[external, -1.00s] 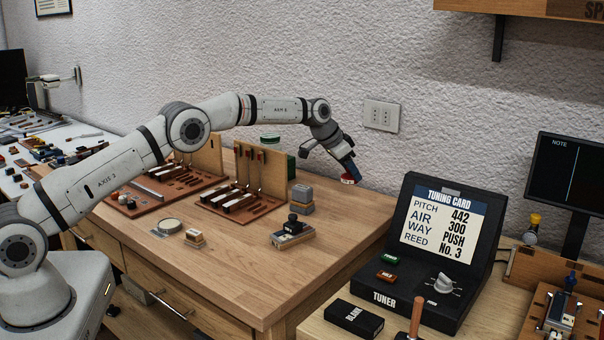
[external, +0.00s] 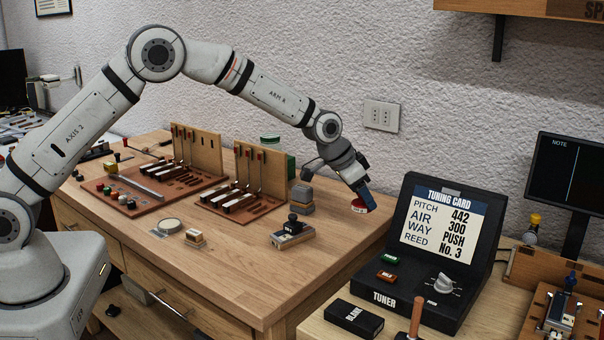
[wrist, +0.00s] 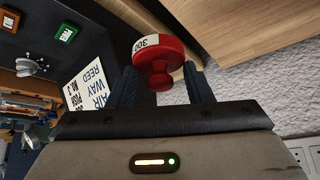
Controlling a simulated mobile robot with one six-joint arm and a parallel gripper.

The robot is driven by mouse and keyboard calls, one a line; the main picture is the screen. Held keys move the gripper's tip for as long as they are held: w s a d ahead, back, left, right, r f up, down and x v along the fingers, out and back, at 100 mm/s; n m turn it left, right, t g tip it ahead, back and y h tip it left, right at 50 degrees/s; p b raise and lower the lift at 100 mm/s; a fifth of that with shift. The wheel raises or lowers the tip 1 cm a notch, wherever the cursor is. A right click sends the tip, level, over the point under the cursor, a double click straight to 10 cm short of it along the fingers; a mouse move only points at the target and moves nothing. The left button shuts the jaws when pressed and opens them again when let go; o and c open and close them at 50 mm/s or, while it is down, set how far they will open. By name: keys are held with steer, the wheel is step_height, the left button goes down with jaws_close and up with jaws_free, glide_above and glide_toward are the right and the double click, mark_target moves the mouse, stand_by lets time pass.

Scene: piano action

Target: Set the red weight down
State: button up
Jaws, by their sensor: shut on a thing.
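The red weight (wrist: 158,62) is a round red piece with a white label that appears to read 300 and a small knob. It sits between the two fingers of my gripper (wrist: 158,88) in the wrist view. In the external view the red weight (external: 358,206) shows at the tip of my gripper (external: 362,196), near the right end of the wooden bench (external: 340,250). My gripper is shut on it. I cannot tell exactly how far the weight is above the bench top.
The black tuner (external: 430,260) with its card stands to the right of my gripper. Grey stacked blocks (external: 301,199) and a block with a black knob (external: 293,232) stand to the left. Piano action models (external: 245,190) are further left. The bench front right is clear.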

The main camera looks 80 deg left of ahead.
steer(key=s+d+r+m+p, duration=0.15)
steer(key=s+d+p, duration=0.35)
steer(key=s+d, duration=1.55)
steer(key=a+r+n+g+y, duration=0.2)
steer(key=a+n+y, duration=0.2)
steer(key=a+n, duration=0.55)
steer(key=s+a+f+n+g+y, duration=0.1)
steer(key=s+a+n+g, duration=0.1)
steer(key=s+n, duration=0.3)
steer(key=s+a+f+n+g, duration=0.2)
steer(key=s+n, duration=0.1)
steer(key=s, duration=0.3)
steer(key=shift+n+g, duration=0.3)
steer(key=f, duration=0.2)
steer(key=f+b, duration=0.1)
steer(key=f, duration=0.2)
steer(key=shift+s+a+f, duration=0.2)
steer(key=shift+f, duration=0.05)
steer(key=shift+f+b, duration=0.55)
steer(key=shift+f, duration=1.45)
